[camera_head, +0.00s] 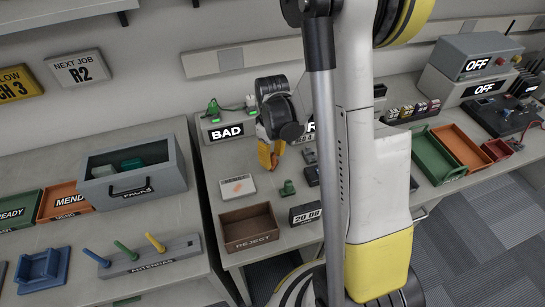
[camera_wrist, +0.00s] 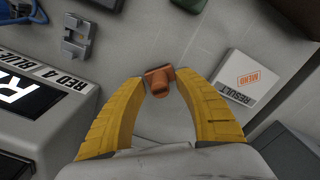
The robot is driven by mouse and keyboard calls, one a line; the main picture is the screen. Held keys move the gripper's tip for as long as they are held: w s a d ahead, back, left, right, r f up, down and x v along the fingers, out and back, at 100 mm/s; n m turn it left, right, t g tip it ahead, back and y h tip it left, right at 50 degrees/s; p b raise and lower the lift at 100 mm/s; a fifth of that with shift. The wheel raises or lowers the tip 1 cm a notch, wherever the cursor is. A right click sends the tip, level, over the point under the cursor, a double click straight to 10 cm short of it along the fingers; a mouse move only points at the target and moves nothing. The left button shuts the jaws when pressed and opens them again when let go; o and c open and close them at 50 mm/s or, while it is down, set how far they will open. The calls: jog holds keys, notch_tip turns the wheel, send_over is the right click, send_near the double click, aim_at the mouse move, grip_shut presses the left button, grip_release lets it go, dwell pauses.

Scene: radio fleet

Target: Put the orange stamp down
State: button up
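The orange stamp (camera_wrist: 158,82) sits between my yellow fingertips in the wrist view, and both tips appear to touch it. My gripper (camera_wrist: 160,76) looks shut on it; I cannot tell whether the stamp's underside touches the bench. In the head view my gripper (camera_head: 269,163) points down over the middle bench, behind the white result card (camera_head: 237,188), and the stamp cannot be made out there. The card also shows in the wrist view (camera_wrist: 238,88), right of the fingers and apart from them, with an orange MEND imprint.
A green piece (camera_head: 287,188) and a brown REJECT tray (camera_head: 250,230) are in front of my gripper. A BAD-labelled box (camera_head: 226,131) stands behind it. Bare bench lies around the fingertips.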

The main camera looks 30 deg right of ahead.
aim_at(272, 155)
notch_tip(272, 155, up, 12)
jog(key=p, duration=0.4)
jog(key=s+a+r+m+t, duration=0.4)
jog(key=s+a+r+t, duration=0.3)
jog(key=s+a+r, duration=0.3)
jog(key=shift+s+a+r, duration=0.4)
jog(key=shift+a+r, duration=1.35)
jog(key=shift+r, duration=0.05)
